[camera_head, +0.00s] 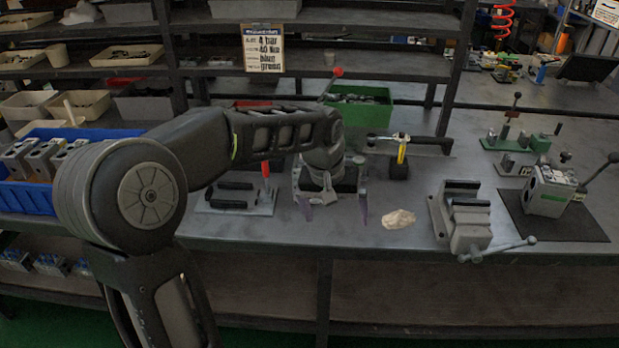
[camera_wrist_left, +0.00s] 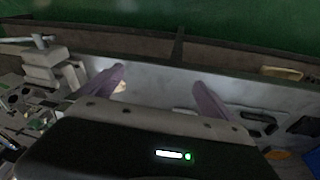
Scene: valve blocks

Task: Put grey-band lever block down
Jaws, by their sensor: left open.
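A grey lever block (camera_head: 550,190) stands on a dark mat at the right of the bench. Its long lever rises to the right to a dark knob, and a green strip shows low on its front. I cannot make out a grey band on it. My left gripper (camera_head: 333,207) is open over the middle of the bench, well left of that block, with nothing between its purple fingers. Its fingers also show apart and empty in the left wrist view (camera_wrist_left: 163,88). My right gripper is in neither view.
A grey vise (camera_head: 466,218) and a pale crumpled cloth (camera_head: 399,219) lie between gripper and block. A plate with black pads (camera_head: 236,198) is to the left. A blue crate (camera_head: 28,197) of grey blocks stands far left, a green bin (camera_head: 358,108) behind.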

